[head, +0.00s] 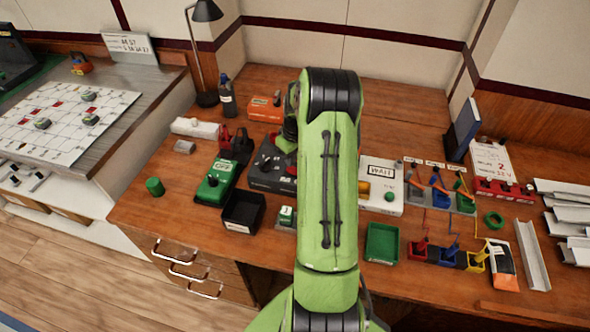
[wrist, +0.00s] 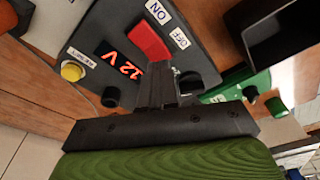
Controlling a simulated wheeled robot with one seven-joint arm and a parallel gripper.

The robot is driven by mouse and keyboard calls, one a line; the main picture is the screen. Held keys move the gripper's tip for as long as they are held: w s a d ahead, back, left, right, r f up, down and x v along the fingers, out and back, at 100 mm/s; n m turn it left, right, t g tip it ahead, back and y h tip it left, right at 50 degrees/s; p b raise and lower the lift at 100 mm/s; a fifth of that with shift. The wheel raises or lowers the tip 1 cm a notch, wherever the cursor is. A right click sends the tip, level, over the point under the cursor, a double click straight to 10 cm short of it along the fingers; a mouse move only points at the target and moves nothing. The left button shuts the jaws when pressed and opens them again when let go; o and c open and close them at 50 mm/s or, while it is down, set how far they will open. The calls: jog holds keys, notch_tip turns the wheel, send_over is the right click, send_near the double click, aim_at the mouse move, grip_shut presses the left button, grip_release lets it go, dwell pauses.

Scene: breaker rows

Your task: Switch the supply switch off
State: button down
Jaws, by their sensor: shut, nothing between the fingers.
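The supply is a dark grey box (head: 262,176) on the bench in the head view, partly hidden by my arm. In the wrist view its front panel (wrist: 102,24) fills the upper middle. The supply switch is a red rocker (wrist: 148,40) beside an ON label (wrist: 158,11) and an OFF label (wrist: 181,38). The lit display (wrist: 119,60) reads 12 V. I cannot tell which way the rocker is tipped. My gripper (wrist: 160,68) is shut and empty, its tips at the rocker's lower end; contact is unclear. My arm hides the gripper in the head view.
A yellow button (wrist: 72,71) and black knobs (wrist: 189,82) are on the same panel. A green device (head: 215,182) and a black bin (head: 242,211) stand to its left and front. A white box (head: 381,186) and a green tray (head: 382,243) are right of my arm.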

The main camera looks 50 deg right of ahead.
jog(key=shift+f+b, duration=0.9)
jog(key=shift+f, duration=0.25)
dwell(0.5)
jog(key=shift+r+p, duration=2.6)
jog(key=shift+r, duration=1.05)
jog(key=shift+f, duration=0.1)
